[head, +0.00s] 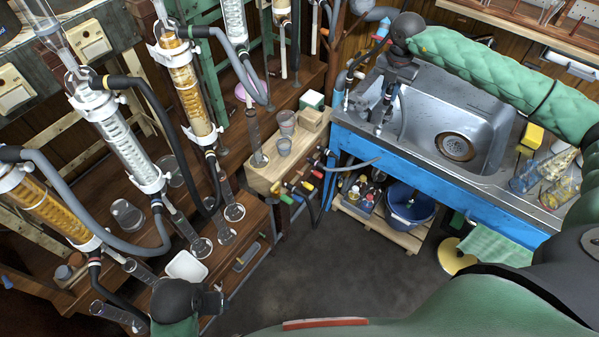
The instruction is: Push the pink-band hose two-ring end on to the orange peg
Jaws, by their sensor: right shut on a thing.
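My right gripper (384,112) reaches in from the right on a green padded arm and hangs over the left part of the sink. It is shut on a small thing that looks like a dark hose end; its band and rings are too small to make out. Several coloured pegs or tap handles, orange, red, yellow and green, stick out at the bench corner (300,184), left of and below the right gripper and apart from it. I cannot tell for sure which is the orange peg. My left gripper (216,301) is at the bottom left, low beside a white tray; its fingers are unclear.
Glass condensers (122,140) with grey and black hoses (62,205) fill the left side. Glass cylinders (256,135) and beakers (284,147) stand on the wooden bench. The steel sink (480,110) is in a blue frame. A blue bucket (408,203) stands below. The middle floor is clear.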

